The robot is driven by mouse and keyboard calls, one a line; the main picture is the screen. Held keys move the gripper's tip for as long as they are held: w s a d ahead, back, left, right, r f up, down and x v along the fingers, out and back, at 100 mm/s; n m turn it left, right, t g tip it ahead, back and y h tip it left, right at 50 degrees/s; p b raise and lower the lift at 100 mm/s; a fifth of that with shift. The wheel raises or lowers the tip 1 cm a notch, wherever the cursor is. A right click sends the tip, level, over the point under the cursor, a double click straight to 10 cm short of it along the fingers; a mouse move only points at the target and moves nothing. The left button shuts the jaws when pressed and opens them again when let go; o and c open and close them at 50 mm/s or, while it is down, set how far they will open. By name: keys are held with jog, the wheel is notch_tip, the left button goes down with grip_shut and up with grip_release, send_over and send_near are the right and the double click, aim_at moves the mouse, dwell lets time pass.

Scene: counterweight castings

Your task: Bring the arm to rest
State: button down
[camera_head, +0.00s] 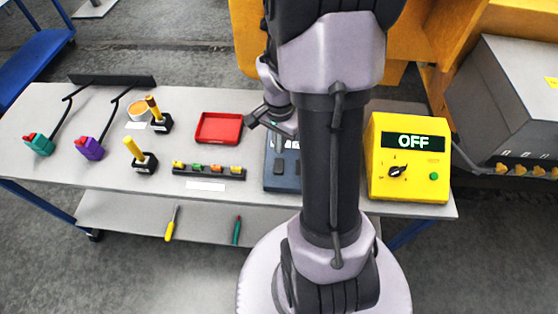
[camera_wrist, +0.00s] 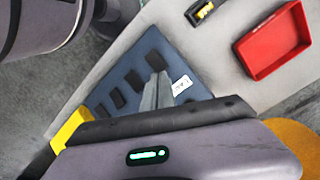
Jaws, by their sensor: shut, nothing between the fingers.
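My gripper (camera_head: 279,144) is shut and empty. It points down over the dark blue board (camera_head: 283,181) near the middle of the table. In the wrist view my gripper's fingers (camera_wrist: 157,88) are together above the blue board (camera_wrist: 140,50), which has several dark blocks and a white label on it. I cannot tell the height of the fingertips above the board. My arm crosses the head view and hides part of the board and table.
A red tray (camera_head: 219,128) and a black rack with several coloured pieces (camera_head: 208,171) lie left of the board. A yellow box reading OFF (camera_head: 408,158) stands at right. Yellow-handled tools (camera_head: 140,155) stand further left. Bare grey table (camera_head: 50,105) shows at far left.

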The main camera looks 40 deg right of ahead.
notch_tip(320, 180, up, 2)
jog(key=shift+r+p, duration=0.1)
jog(key=shift+p, duration=0.45)
